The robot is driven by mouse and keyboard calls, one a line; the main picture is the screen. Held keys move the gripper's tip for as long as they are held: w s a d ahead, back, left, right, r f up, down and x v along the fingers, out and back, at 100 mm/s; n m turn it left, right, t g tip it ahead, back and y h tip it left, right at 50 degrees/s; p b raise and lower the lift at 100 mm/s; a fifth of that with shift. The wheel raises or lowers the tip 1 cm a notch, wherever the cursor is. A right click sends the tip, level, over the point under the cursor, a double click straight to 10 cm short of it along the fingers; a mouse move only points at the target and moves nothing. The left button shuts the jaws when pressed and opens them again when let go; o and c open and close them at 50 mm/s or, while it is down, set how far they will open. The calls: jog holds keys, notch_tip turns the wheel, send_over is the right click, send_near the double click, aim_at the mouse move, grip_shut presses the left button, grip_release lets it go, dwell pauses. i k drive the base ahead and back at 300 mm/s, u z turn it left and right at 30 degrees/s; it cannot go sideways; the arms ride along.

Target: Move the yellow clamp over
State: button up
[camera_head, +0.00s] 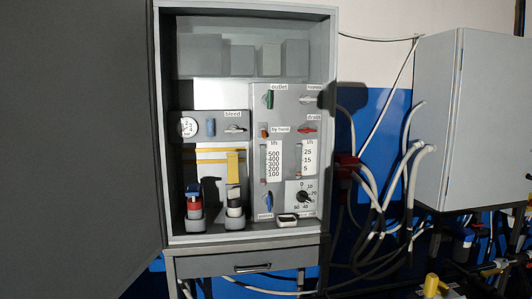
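The yellow clamp (233,167) is a small upright yellow block inside the open grey cabinet. It sits at the right part of two thin horizontal yellow strips (204,150), below the panel labelled "bleed". A white bottle with a dark band (234,208) stands below the clamp, and a red and white bottle with a dark top (194,205) stands to its left. A dark shape, perhaps a shadow, lies on the back wall left of the clamp. My gripper is not in view.
The cabinet (329,100) holds a gauge (188,127), labelled valves and a dial (302,197) right of the clamp. Its dark door (75,150) stands open at left. A closed drawer (247,263) is below. Hoses and a second grey cabinet (470,120) are at right.

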aim_at(232, 158)
jog(key=z, duration=0.5)
jog(key=k, duration=0.9)
jog(key=u, duration=0.75)
jog(key=i, duration=1)
jog(key=z, duration=0.1)
